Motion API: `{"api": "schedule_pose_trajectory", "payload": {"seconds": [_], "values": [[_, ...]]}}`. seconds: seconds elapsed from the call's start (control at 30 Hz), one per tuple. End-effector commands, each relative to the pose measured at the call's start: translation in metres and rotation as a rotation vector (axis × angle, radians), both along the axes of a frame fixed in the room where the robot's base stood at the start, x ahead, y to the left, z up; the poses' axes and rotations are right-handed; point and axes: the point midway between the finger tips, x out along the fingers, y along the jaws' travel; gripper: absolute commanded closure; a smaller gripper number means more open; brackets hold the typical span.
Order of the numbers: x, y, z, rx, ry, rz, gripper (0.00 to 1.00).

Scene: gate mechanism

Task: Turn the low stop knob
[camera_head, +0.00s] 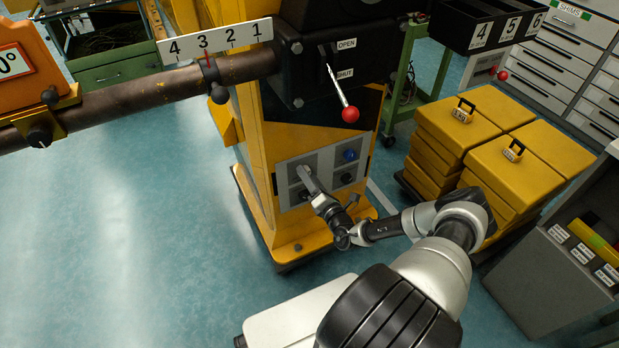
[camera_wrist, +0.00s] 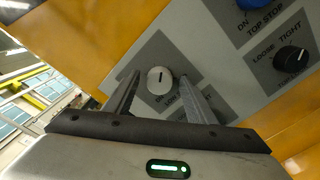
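My gripper (camera_wrist: 159,88) is open, one finger on each side of the knob, with a small gap showing on both sides. I cannot tell how deep the fingertips reach past the knob. In the head view my gripper (camera_head: 305,178) is at the left part of the panel (camera_head: 321,158) and hides the knob.
A blue top stop knob (camera_wrist: 248,3) and a black loose/tight knob (camera_wrist: 291,60) sit to the right on the panel. Above the panel, a red-balled lever (camera_head: 349,114) sticks out beside OPEN and SHUT labels. Yellow weights (camera_head: 461,120) stand to the right. Floor at left is clear.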

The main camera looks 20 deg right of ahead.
Motion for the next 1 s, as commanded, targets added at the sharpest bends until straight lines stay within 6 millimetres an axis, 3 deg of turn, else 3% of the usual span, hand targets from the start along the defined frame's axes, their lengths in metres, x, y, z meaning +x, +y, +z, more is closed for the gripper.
{"api": "schedule_pose_trajectory", "payload": {"seconds": [0.17, 0.33, 0.8, 1.0], "values": [[-0.001, 0.0, 0.0, 0.0, 0.0, 0.0, 0.49], [-0.02, -0.002, 0.001, 0.0, 0.002, -0.001, 0.49], [-0.131, -0.005, 0.001, 0.0, 0.001, -0.002, 0.49], [-0.163, -0.006, 0.0, 0.0, 0.002, -0.001, 0.49]]}}
